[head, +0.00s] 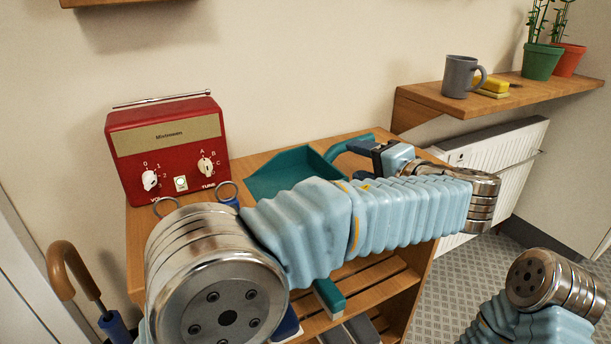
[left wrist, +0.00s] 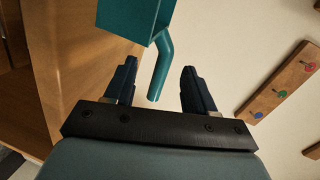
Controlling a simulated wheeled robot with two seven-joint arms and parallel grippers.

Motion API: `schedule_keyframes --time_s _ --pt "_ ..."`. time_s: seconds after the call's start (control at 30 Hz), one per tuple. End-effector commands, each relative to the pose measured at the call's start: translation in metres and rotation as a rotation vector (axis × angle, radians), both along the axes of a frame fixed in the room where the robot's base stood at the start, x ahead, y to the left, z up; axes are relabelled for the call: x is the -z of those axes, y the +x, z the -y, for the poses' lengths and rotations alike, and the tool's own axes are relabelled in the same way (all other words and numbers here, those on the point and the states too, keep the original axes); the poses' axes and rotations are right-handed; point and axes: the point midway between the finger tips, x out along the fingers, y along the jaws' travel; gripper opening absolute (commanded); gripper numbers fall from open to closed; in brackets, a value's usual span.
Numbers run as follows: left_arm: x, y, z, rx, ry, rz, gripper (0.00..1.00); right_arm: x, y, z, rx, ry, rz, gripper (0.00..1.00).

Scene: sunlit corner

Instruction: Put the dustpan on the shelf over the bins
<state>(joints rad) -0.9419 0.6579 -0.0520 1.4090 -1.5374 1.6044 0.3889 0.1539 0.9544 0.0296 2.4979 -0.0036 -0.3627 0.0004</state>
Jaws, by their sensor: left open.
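The teal dustpan (head: 285,172) lies on top of the wooden stand (head: 262,158), its curved handle (head: 350,146) pointing right. My left gripper (head: 358,161) is open at the handle, and my left arm hides part of the pan. In the left wrist view the dustpan (left wrist: 130,16) is at the top, and its handle (left wrist: 160,68) reaches down between the open fingers of my left gripper (left wrist: 159,72). I cannot tell whether a finger touches it. My right arm shows at the lower right, its gripper out of view. No bins show, so I cannot tell which shelf is over them.
A red radio (head: 167,150) stands left of the dustpan. A wall shelf (head: 425,95) over a white radiator (head: 500,160) holds a grey mug (head: 458,77), a yellow sponge (head: 490,86) and potted plants (head: 541,60). Another shelf edge (head: 90,2) shows at the top left.

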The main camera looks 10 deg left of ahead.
Motion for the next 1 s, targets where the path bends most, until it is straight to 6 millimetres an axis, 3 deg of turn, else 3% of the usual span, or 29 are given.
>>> schedule_keyframes --time_s 0.4,0.7,1.0 --pt "0.008 0.034 -0.04 -0.003 0.0 -0.002 0.55 -0.01 0.0 0.0 -0.001 0.001 0.001 0.0" --pt "0.01 0.039 -0.043 0.001 0.0 -0.001 0.55 -0.01 0.0 0.0 -0.002 0.001 0.0 0.0" --pt "0.01 0.039 -0.043 0.0 0.0 -0.001 0.1 -0.01 0.0 0.0 -0.001 0.001 0.0 0.0"
